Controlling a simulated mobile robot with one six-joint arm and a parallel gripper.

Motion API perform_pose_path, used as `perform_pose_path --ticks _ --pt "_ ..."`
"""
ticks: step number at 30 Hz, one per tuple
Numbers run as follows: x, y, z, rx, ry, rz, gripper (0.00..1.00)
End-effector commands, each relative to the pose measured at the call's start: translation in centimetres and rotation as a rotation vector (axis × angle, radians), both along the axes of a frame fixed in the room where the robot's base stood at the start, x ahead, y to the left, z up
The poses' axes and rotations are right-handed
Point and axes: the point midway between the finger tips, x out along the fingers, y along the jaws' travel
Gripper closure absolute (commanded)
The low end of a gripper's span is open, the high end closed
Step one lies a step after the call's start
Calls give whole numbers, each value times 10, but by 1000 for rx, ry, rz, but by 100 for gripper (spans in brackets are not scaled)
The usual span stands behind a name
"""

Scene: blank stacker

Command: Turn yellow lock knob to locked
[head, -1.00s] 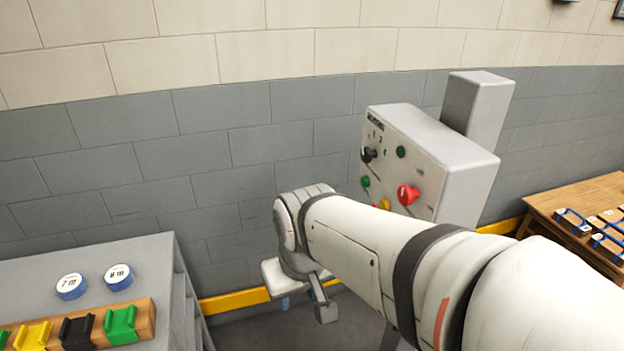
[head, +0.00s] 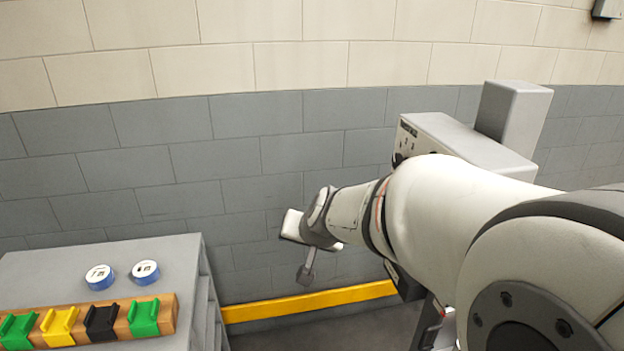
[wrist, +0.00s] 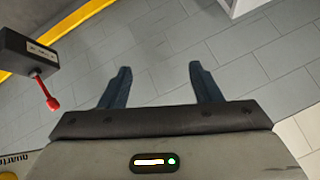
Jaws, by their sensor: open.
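A small yellow patch shows at the bottom left corner of the wrist view, too cut off to identify.
A dark box with a red-tipped lever (wrist: 47,94) is at the left of the wrist view. A grey cabinet (head: 120,257) at the lower left bears two blue rolls (head: 146,272) and a wooden block with coloured clips (head: 165,316). A yellow strip (head: 310,303) runs along the wall's foot.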

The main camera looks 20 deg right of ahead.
Motion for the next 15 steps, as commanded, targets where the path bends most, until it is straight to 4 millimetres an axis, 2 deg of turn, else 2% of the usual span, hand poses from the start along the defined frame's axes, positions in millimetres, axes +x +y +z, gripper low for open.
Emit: perform_pose_path --ticks 1,5,9,12,15 --pt "20 -3 -9 13 -43 -48 43" --pt "65 -17 -14 35 -170 -205 43" --pt "105 -57 -34 42 -293 -403 43" --pt "121 -88 -47 24 -376 -562 43" --pt "125 -122 -57 -10 -451 -726 43"
